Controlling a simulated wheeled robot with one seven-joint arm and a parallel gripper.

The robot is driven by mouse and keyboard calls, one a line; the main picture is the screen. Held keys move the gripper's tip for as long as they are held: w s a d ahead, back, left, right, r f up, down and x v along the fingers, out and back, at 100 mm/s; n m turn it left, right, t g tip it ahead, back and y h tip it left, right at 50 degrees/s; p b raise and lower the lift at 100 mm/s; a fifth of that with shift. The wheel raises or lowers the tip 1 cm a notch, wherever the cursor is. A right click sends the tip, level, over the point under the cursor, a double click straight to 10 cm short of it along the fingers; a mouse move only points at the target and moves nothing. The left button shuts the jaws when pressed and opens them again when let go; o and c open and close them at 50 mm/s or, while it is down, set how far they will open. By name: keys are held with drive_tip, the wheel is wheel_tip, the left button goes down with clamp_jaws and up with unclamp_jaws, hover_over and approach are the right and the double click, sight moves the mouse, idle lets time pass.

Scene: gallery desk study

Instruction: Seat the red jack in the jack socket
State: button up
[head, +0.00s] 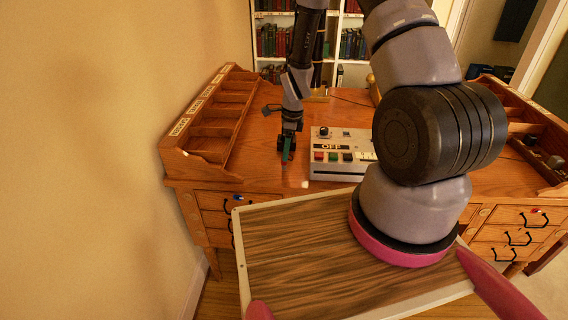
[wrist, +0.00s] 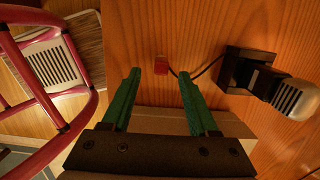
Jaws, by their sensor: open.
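The red jack (wrist: 161,64) is a small red block on the wooden desk top in the wrist view. The light grey control box (head: 338,171) has a dial, coloured buttons and an OFF label. I cannot make out the jack socket.
A black device (wrist: 245,70) with a silver-headed piece (wrist: 295,98) lies right of the jack in the wrist view. A wooden pigeonhole rack (head: 213,113) stands on the desk's left side, another rack (head: 535,140) on the right. The desk front left of the box looks clear.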

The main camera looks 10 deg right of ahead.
drive_tip(key=f, duration=0.4)
drive_tip(key=shift+w+a, duration=0.2)
drive_tip(key=shift+a, duration=0.2)
clamp_jaws()
